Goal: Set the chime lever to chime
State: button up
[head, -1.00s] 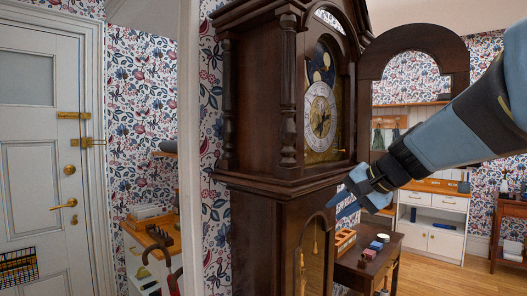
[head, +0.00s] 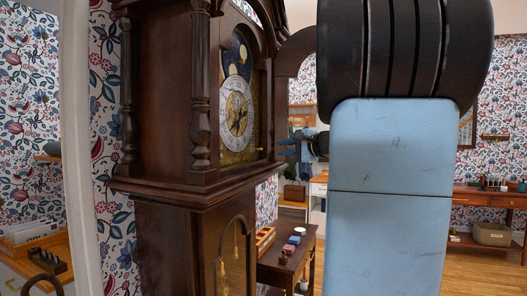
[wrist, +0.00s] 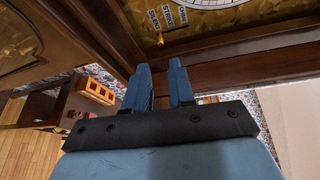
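The chime lever (wrist: 160,40) is a small brass pointer at the edge of the gold clock face in the wrist view. Small plates reading CHIME, STRIKE and SILENT lie beside it; its tip lies near the SILENT and STRIKE plates, and I cannot tell which it marks. The tall dark wooden clock (head: 160,90) stands left of centre in the head view, its dial (head: 237,113) uncovered. My gripper (wrist: 160,68) has two blue fingers apart with nothing between them. It also shows in the head view (head: 285,147), just right of the dial, apart from the lever.
The clock's arched hood door (head: 297,50) stands open behind my arm, which hides much of it. A small dark table (head: 290,262) with little boxes stands right of the clock. A red-brown side table (head: 485,200) is far right, with open wooden floor before it.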

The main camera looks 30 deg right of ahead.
aim_at(263, 150)
jog(key=x, duration=0.8)
jog(key=shift+w+a, duration=0.25)
jog(key=shift+w, duration=0.1)
jog(key=shift+c, duration=0.4)
grip_shut()
jog(key=shift+f, duration=0.1)
dwell(0.5)
